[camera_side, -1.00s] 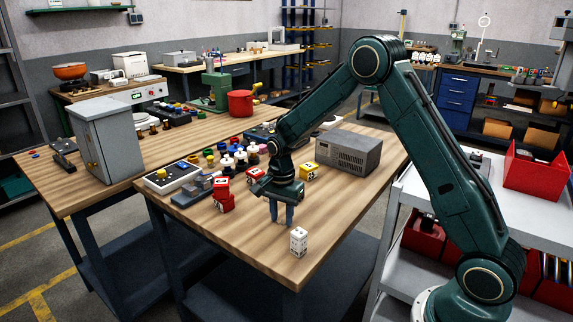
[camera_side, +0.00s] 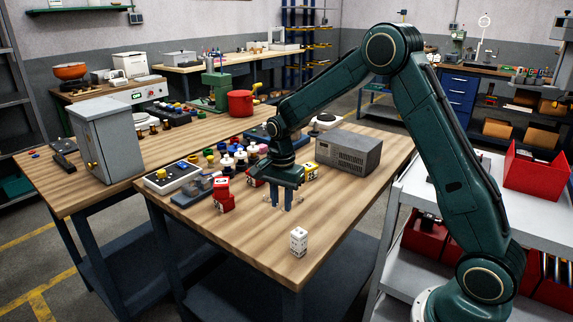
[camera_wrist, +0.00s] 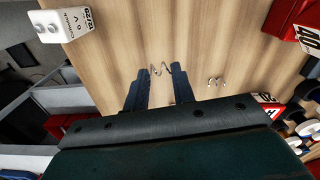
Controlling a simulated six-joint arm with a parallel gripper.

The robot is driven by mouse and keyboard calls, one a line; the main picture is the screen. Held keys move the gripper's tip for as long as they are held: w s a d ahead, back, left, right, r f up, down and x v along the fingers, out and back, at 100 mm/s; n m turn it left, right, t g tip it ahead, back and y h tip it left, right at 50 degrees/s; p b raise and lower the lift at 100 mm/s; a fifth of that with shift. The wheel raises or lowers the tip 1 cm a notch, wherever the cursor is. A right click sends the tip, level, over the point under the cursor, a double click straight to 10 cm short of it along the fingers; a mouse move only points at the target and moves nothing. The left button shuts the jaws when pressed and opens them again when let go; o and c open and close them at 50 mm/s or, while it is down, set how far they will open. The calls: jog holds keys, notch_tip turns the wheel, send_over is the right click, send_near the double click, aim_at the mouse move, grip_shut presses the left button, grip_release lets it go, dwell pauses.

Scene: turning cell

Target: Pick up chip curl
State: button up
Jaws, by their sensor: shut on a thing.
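A thin silvery chip curl (camera_wrist: 161,69) shows between the blue fingertips in the wrist view, over the wooden bench. My gripper (camera_wrist: 157,71) is shut on this curl, with the fingers a curl's width apart. A second small curl (camera_wrist: 215,81) lies on the bench to the right of the fingers, apart from them. In the side view my gripper (camera_side: 277,204) points down over the front bench top. The held curl is too small there to make out clearly.
A white printed block (camera_side: 299,241) stands near the bench's front edge; it also shows in the wrist view (camera_wrist: 62,22). Red blocks (camera_side: 223,195) stand left of my gripper. A grey box (camera_side: 346,154) is behind right. Bare wood (camera_side: 250,235) lies in front.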

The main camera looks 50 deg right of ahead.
aim_at(279, 206)
notch_tip(279, 206, up, 16)
jog(key=shift+f, duration=0.25)
jog(key=shift+f, duration=0.15)
dwell(0.6)
jog(key=a+f+n, duration=0.2)
jog(key=f+n, duration=0.2)
jog(key=s+a+f+n, duration=0.1)
jog(key=a+f+n, duration=0.1)
jog(key=f+n, duration=0.3)
jog(key=a+f+n, duration=0.2)
jog(key=f+n, duration=0.3)
jog(key=shift+s+a, duration=0.15)
jog(key=shift+a, duration=0.15)
jog(key=shift+s+a+f+n, duration=0.25)
jog(key=shift+f+n, duration=0.2)
jog(key=shift+n, duration=0.15)
jog(key=shift+s+a+f+n, duration=0.1)
jog(key=shift+a+f+n, duration=0.1)
jog(key=shift+f+n, duration=0.35)
jog(key=shift+r, duration=0.1)
